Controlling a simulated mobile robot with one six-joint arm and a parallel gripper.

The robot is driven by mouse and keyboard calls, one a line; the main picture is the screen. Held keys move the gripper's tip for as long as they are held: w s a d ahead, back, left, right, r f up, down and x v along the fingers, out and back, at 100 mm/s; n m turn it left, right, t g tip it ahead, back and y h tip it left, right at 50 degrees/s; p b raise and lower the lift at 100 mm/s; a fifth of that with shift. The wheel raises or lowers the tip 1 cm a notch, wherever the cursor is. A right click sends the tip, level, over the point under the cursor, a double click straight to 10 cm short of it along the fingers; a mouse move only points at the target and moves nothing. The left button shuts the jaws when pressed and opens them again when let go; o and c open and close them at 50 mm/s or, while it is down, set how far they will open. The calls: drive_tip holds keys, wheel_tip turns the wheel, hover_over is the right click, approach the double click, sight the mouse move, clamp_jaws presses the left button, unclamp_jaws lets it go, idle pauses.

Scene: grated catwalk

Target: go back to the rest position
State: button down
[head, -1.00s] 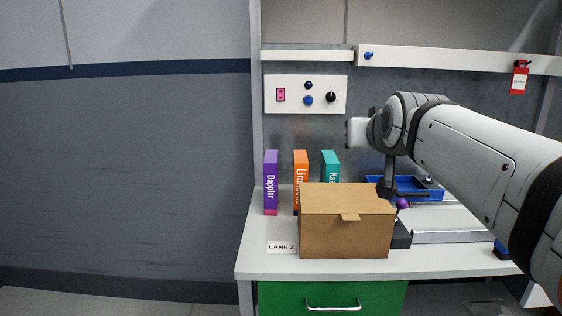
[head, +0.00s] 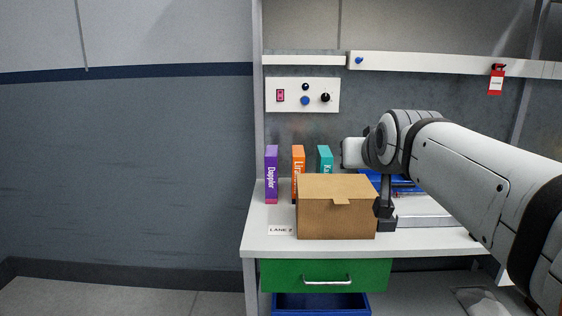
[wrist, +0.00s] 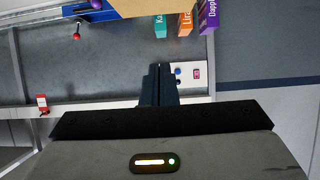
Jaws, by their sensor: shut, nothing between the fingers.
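My gripper (head: 385,220) hangs from the arm at the right of the head view, pointing down just right of the cardboard box's front right edge. In the wrist view my gripper (wrist: 158,72) shows as dark fingers held together with nothing between them. The closed cardboard box (head: 335,212) stands on the white workbench (head: 262,243). Whether the gripper touches the box cannot be told from the head view. My arm covers much of the right side of the bench.
Purple (head: 271,172), orange (head: 298,165) and teal (head: 325,158) upright boxes stand behind the cardboard box. A blue tray (head: 405,184) is partly hidden behind my arm. A control panel (head: 302,95) is on the back wall. A green drawer (head: 325,272) is below the bench top. The floor at left is clear.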

drive_tip(key=s+f+g+p, duration=0.5)
drive_tip(key=s+f+p, duration=0.1)
drive_tip(key=s, duration=0.4)
drive_tip(key=s+f+g+p, duration=0.5)
drive_tip(key=s+p, duration=0.4)
drive_tip(key=s, duration=0.2)
drive_tip(key=shift+a+f, duration=0.3)
drive_tip(key=shift+f, duration=0.05)
